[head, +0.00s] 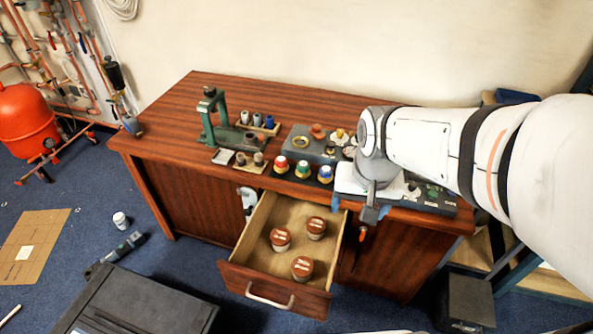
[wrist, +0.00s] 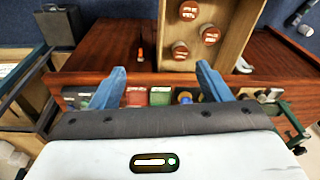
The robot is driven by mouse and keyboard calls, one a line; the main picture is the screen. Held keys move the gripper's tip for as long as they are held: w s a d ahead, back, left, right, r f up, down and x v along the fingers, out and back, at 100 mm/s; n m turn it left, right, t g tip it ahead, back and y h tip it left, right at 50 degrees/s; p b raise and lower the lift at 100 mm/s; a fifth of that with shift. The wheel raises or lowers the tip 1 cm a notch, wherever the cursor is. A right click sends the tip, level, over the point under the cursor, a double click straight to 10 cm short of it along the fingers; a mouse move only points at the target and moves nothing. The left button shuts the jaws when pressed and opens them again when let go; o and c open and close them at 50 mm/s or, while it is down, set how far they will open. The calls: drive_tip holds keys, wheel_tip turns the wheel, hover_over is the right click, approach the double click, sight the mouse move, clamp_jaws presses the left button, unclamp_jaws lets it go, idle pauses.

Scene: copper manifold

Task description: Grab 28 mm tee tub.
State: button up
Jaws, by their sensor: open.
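Three small tubs with reddish-brown lids stand in an open wooden drawer: one at left (head: 280,239), one at right (head: 316,228) and one nearer the drawer front (head: 302,268). The wrist view also shows the three tubs (wrist: 180,50), (wrist: 210,35), (wrist: 189,10). Pale marks show on the lids, too small to read, so I cannot tell which is the 28 mm tee tub. My gripper (head: 362,208) is above the bench's front edge, right of the drawer. Its blue fingers (wrist: 160,74) are apart with nothing held between them.
The drawer (head: 245,277) juts out from the wooden bench (head: 170,100). A green press (head: 207,118), several coloured-cap containers (head: 303,169) and a grey block (head: 310,145) stand on the bench. A dark case (head: 140,305) lies on the floor left of the drawer.

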drive_tip(key=o, duration=0.4)
drive_tip(key=w+a+f+m+b, duration=0.1)
drive_tip(key=f+b, duration=0.1)
drive_tip(key=f, duration=0.3)
drive_tip(key=w+a+f+m+b, duration=0.1)
drive_tip(key=w+a+f+b, duration=0.1)
drive_tip(key=f, duration=0.3)
drive_tip(key=w+a+f+g+b, duration=0.1)
drive_tip(key=f+b, duration=0.3)
drive_tip(key=f, duration=0.2)
drive_tip(key=shift+w+a+m, duration=0.15)
drive_tip(key=shift+w+m, duration=0.25)
drive_tip(key=m+b, duration=0.3)
drive_tip(key=b, duration=0.6)
hover_over(302, 264)
drive_tip(key=shift+g, duration=0.4)
drive_tip(key=f, duration=1.6)
drive_tip(key=shift+w+d+f, duration=0.1)
drive_tip(key=shift+d+f, duration=0.15)
drive_tip(key=shift+f, duration=0.15)
drive_tip(key=shift+a+f+b, duration=0.2)
drive_tip(key=shift+f+b, duration=1.25)
drive_tip(key=shift+f, duration=1.4)
